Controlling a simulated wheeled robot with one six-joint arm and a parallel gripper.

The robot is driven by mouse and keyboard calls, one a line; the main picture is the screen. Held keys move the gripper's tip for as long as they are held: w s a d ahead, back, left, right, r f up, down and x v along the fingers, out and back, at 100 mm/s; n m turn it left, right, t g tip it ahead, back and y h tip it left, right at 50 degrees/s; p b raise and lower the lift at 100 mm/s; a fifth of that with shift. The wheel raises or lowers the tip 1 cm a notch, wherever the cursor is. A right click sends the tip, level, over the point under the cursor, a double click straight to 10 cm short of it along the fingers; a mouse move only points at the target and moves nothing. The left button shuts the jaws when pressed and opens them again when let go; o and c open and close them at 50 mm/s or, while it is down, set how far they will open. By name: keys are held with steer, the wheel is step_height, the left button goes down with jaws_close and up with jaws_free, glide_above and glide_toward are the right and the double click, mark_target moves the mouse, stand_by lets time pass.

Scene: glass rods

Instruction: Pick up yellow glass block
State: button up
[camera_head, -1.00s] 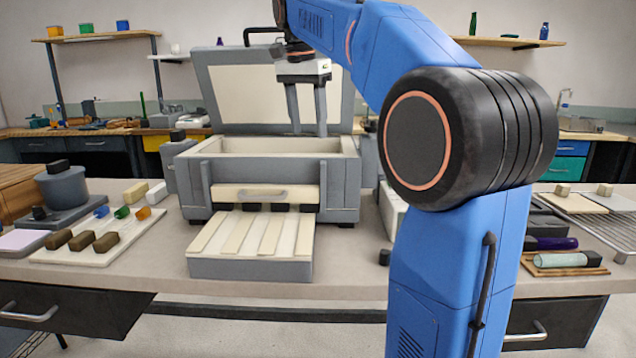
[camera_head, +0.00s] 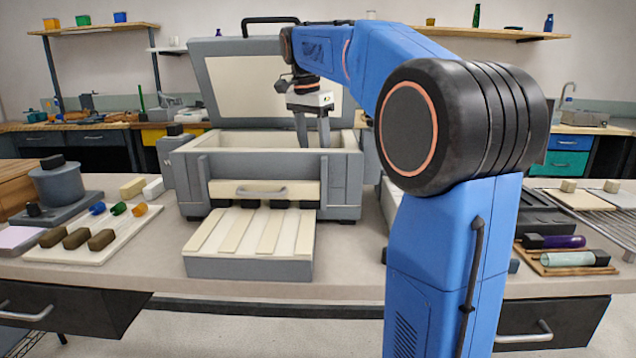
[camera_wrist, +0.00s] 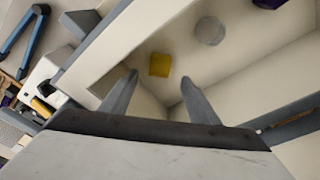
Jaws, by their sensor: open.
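The yellow glass block (camera_wrist: 159,65) shows in the wrist view, lying on the pale floor inside the open kiln-like box. It lies just beyond my gripper (camera_wrist: 158,78), in line with the gap between the two fingers, nearer the left one. The fingers are apart with nothing between them. In the head view my gripper (camera_head: 313,146) points down into the open top of the grey box (camera_head: 345,190), and its fingertips are near or below the rim. The yellow block is hidden there by the box's front wall.
A whitish round piece (camera_wrist: 210,31) and a purple piece (camera_wrist: 268,3) are also inside the box. The box's walls stand close around my gripper, and its lid (camera_head: 225,85) is raised behind. A slatted tray (camera_head: 250,268) stands in front.

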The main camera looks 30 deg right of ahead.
steer(key=shift+d+f, duration=0.2)
steer(key=shift+f, duration=0.85)
steer(key=shift+d+f, duration=0.15)
steer(key=shift+f, duration=0.95)
steer(key=shift+d+f, duration=0.2)
steer(key=shift+f, duration=0.85)
steer(key=c, duration=1.2)
